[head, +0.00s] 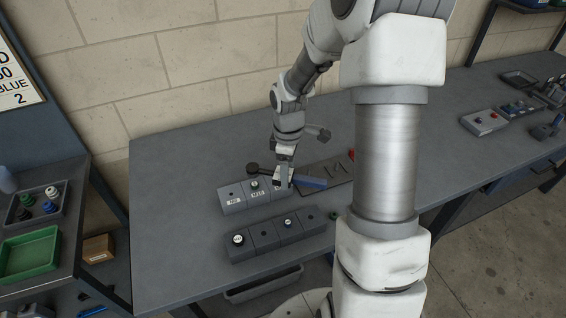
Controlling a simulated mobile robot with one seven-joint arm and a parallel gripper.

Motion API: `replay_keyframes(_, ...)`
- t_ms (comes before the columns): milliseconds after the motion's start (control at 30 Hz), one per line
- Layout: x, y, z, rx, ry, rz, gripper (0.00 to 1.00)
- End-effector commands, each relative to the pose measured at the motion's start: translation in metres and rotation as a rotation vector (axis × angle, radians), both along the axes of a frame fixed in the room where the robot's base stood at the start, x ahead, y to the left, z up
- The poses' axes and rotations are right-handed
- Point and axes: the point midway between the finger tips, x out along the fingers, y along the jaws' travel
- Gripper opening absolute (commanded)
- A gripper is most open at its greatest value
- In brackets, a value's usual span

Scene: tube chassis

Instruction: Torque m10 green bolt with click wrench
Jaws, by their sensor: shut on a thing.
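My gripper (285,186) is shut on the click wrench, over the back row of blocks. The back row is a grey block (232,208) with white labels; the middle label seems to read M10. A bolt with a pale top (254,184) stands on that middle part, just below the wrench head in the picture. Its colour is too small to tell. The gripper hides part of the right block.
A second grey block row (265,249) with bolts stands in front. A dark tool tray (340,168) lies behind my arm. A green bin (30,250) stands on the left bench. The left tabletop (165,215) is clear.

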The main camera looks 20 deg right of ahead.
Motion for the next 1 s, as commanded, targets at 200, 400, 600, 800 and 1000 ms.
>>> replay_keyframes(200, 0.0, 0.0, -0.005, -0.001, -0.001, 0.0, 0.0)
replay_keyframes(400, 0.0, 0.0, -0.019, 0.0, 0.0, 0.0, 0.0)
replay_keyframes(600, 0.0, 0.0, -0.034, -0.001, -0.001, 0.0, 0.0)
replay_keyframes(800, 0.0, 0.0, -0.03, -0.001, -0.001, 0.0, 0.0)
replay_keyframes(1000, 0.0, 0.0, -0.031, -0.001, -0.001, 0.0, 0.0)
